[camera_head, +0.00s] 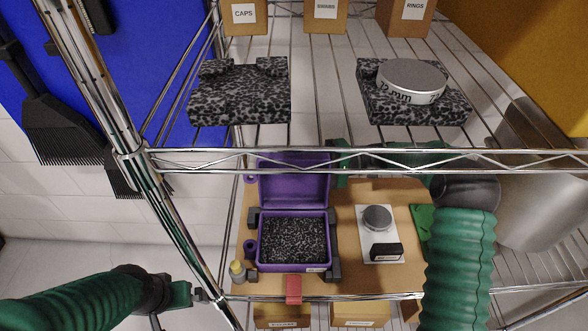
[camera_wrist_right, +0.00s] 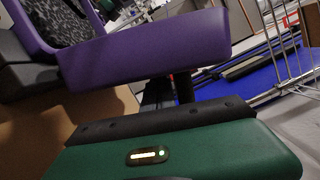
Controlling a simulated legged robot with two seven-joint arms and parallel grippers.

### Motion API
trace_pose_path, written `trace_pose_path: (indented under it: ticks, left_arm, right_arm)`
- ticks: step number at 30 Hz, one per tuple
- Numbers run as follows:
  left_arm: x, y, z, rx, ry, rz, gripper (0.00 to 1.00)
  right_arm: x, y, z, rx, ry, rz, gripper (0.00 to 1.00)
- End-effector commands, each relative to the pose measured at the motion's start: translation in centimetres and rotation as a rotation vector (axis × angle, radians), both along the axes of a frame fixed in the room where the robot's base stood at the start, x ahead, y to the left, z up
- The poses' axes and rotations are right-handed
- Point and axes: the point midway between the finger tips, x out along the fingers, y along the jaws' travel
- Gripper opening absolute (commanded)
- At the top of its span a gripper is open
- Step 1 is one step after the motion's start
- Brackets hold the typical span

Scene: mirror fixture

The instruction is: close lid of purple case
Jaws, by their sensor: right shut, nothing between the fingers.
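The purple case (camera_head: 262,243) sits on the lower shelf with speckled dark foam inside. Its purple lid (camera_head: 293,188) stands open, upright at the back edge. In the right wrist view the purple lid (camera_wrist_right: 150,48) crosses the upper part, close beyond my gripper. My right gripper (camera_head: 338,157) is shut and empty, beside the lid's upper right edge and partly hidden by the shelf rail; its dark finger part (camera_wrist_right: 165,120) shows in the wrist view. I cannot tell whether it touches the lid. My left gripper (camera_head: 199,295) is outside the shelf at the lower left; its jaw opening is unclear.
The upper shelf's front rail (camera_head: 390,160) crosses above the case. A white card (camera_head: 378,249) with a round grey piece lies right of the case. A small yellow-capped bottle (camera_head: 237,271) stands at left. The left rack post (camera_head: 150,190) separates my left arm from the shelf.

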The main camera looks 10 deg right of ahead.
Motion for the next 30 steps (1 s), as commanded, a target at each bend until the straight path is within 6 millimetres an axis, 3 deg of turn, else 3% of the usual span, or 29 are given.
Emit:
trace_pose_path:
  ticks: [30]
  left_arm:
    - [0.0,0.0,0.7,0.0,0.0,0.0,1.0]
  right_arm:
    - [-1.1,0.2,1.5,-0.039,-0.191,-0.001,0.0]
